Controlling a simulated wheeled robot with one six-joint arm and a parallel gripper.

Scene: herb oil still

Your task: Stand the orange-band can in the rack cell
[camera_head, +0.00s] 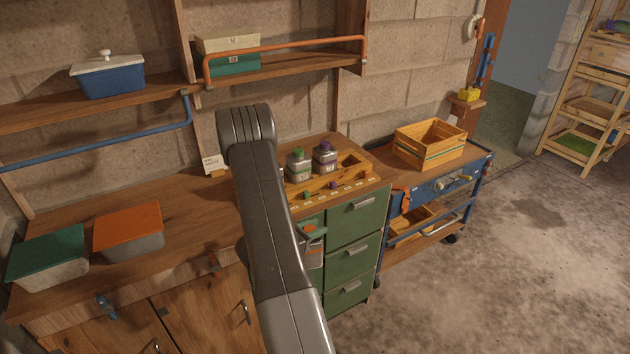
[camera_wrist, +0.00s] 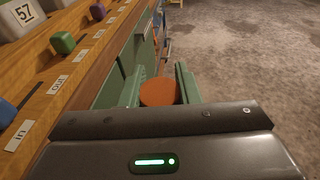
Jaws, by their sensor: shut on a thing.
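The orange-band can shows its round orange top between my fingers in the wrist view (camera_wrist: 158,93) and in the head view (camera_head: 310,228). My gripper (camera_wrist: 160,86) has green fingers and is shut on the can. It holds the can in front of the green drawers, beside the counter's front edge. The can's lower part is mostly hidden. The wooden rack (camera_head: 322,186) stands on the counter, behind the gripper in the head view. A green-capped can (camera_head: 298,166) and a purple-capped can (camera_head: 325,157) stand in it. A cell right of them looks empty; my arm hides the rack's left end.
Small coloured knobs and labels line the rack's front; a green knob (camera_wrist: 62,42) is close in the wrist view. Green drawers (camera_head: 352,228) stand below. A blue cart (camera_head: 440,190) carrying a wooden crate (camera_head: 430,144) is at the right. The floor further right is clear.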

